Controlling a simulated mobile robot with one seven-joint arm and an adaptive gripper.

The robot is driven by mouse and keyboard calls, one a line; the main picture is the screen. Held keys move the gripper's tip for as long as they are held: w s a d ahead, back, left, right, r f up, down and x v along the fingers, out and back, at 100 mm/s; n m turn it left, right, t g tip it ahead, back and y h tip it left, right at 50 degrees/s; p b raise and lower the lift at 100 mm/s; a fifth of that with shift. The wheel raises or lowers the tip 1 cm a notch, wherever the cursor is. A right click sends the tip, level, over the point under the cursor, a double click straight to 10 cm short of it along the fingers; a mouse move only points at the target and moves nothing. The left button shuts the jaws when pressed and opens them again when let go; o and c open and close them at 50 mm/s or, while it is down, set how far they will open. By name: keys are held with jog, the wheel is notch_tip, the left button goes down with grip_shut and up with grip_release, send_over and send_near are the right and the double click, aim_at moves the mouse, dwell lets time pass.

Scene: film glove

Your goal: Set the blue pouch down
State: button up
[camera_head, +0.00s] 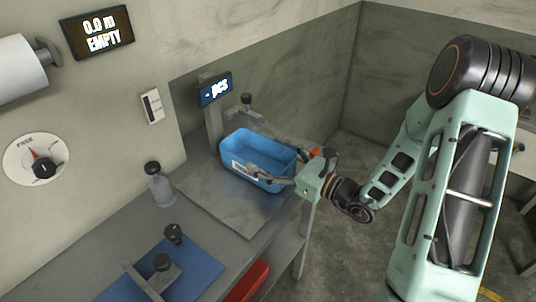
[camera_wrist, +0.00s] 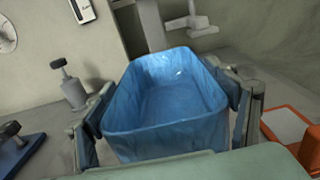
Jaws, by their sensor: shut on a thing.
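The blue pouch (camera_head: 252,174) is an open-topped, tub-like container with a pale label on its front. It is upright over the far end of the grey bench. It also fills the middle of the wrist view (camera_wrist: 165,142), where its inside looks empty. My gripper (camera_head: 272,177) is shut on it from the right, and in the wrist view the gripper's fingers (camera_wrist: 168,115) press on its two opposite sides. Its underside is hidden, so I cannot tell whether it touches the bench.
A blue mat (camera_head: 205,262) with dark-knobbed fixtures lies nearer. The grey plate (camera_head: 230,212) before the pouch is clear.

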jog(key=shift+f, duration=0.15)
jog(key=o, duration=0.9)
